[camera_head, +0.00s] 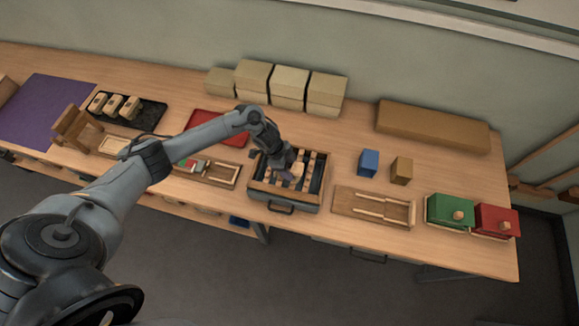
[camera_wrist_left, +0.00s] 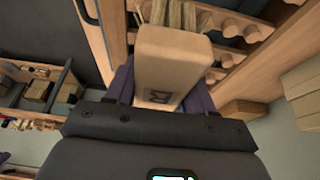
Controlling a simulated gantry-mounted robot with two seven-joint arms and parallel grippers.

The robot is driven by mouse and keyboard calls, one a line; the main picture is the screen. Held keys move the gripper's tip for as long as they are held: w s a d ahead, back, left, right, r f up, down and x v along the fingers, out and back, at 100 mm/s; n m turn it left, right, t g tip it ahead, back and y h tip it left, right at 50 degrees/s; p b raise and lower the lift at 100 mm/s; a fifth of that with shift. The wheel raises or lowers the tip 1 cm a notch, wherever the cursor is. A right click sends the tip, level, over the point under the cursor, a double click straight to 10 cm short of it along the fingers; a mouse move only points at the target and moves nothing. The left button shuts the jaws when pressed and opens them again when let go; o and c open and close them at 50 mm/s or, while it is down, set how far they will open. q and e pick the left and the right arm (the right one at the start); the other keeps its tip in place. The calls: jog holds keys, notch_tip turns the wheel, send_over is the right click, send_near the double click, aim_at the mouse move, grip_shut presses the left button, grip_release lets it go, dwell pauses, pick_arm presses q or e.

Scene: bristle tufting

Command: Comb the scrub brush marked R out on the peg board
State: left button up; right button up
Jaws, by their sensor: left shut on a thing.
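The left gripper (camera_head: 292,178) is shut on a scrub brush (camera_head: 297,168) with a pale wooden block. In the left wrist view the brush block (camera_wrist_left: 172,58) sits between the purple fingers (camera_wrist_left: 160,92) and carries a dark mark that looks like an R. Its tan bristles (camera_wrist_left: 172,14) point away from the gripper, towards the peg board. The peg board (camera_head: 259,172) is a wooden frame with rows of pegs, and its pegs show beside the brush in the wrist view (camera_wrist_left: 228,26). Whether the bristles touch the pegs is hidden. The right gripper is not in view.
A black tray (camera_head: 152,116) with several wooden blocks and a red mat (camera_head: 205,120) lie to the left. A blue block (camera_head: 368,162), a brown block (camera_head: 401,170) and a wooden fixture (camera_head: 350,201) are to the right. Green (camera_head: 448,211) and red (camera_head: 496,220) boxes stand at the right end.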

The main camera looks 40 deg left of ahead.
pick_arm(q)
jog(key=shift+f+b, duration=0.3)
jog(key=shift+f, duration=0.3)
dwell(0.8)
jog(key=shift+w, duration=0.15)
jog(key=shift+w+a+r+b, duration=0.1)
jog(key=shift+w+a+b, duration=0.35)
jog(key=shift+w+b, duration=0.35)
jog(key=shift+w+a+b, duration=0.45)
jog(key=shift+w+b, duration=0.25)
jog(key=shift+w, duration=0.2)
jog(key=w+b, duration=0.1)
jog(key=w+a+b, duration=0.1)
jog(key=w+b, duration=0.1)
jog(key=shift+a+f, duration=0.25)
jog(key=shift+w+a+r+b, duration=0.1)
jog(key=shift+w+a+b, duration=0.1)
jog(key=shift+b, duration=0.3)
